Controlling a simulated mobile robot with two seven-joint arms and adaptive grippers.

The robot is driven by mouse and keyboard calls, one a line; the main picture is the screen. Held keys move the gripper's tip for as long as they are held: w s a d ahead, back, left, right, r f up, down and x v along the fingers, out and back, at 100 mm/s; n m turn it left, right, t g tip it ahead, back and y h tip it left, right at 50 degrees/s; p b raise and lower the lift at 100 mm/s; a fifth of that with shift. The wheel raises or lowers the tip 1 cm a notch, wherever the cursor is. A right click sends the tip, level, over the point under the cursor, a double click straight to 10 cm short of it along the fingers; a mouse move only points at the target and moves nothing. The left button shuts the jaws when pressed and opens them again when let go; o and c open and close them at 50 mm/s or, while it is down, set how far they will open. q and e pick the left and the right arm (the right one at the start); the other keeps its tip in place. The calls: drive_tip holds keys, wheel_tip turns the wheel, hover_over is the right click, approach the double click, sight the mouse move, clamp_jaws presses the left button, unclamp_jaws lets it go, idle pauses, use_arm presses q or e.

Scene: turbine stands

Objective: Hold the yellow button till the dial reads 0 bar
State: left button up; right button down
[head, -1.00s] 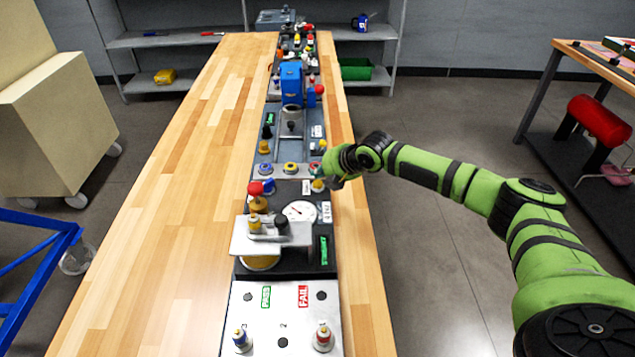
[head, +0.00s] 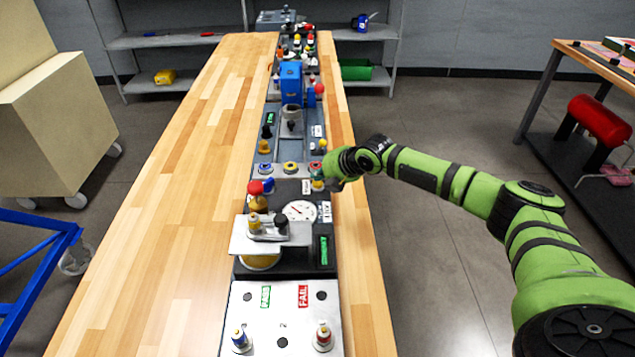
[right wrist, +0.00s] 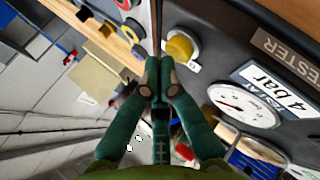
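The yellow button (right wrist: 180,47) sits on the dark tester panel in the right wrist view. In the head view it shows small (head: 317,185), partly behind my right gripper (head: 327,178). In the right wrist view my right gripper (right wrist: 161,66) has its fingers together with nothing between them. The fingertips are right beside the yellow button; I cannot tell whether they touch it. The round white dial (right wrist: 243,105) has a red needle standing off to one side, and a "4 bar" label is next to it. The dial also shows in the head view (head: 299,211). My left gripper is not in view.
A metal clamp fixture with a red-knobbed lever (head: 255,188) stands left of the dial. A row of coloured buttons (head: 290,168) and a blue press (head: 291,83) lie farther along the bench. The wooden table (head: 170,210) is bare on the left.

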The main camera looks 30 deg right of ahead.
sight(320, 183)
drive_tip(key=shift+f+b, duration=0.35)
drive_tip(key=shift+f, duration=0.15)
idle(2.2)
idle(1.2)
drive_tip(key=shift+r+p, duration=0.8)
drive_tip(key=shift+r, duration=0.15)
drive_tip(key=shift+r, duration=0.1)
wheel_tip(320, 183, up, 5)
drive_tip(key=p, duration=0.4)
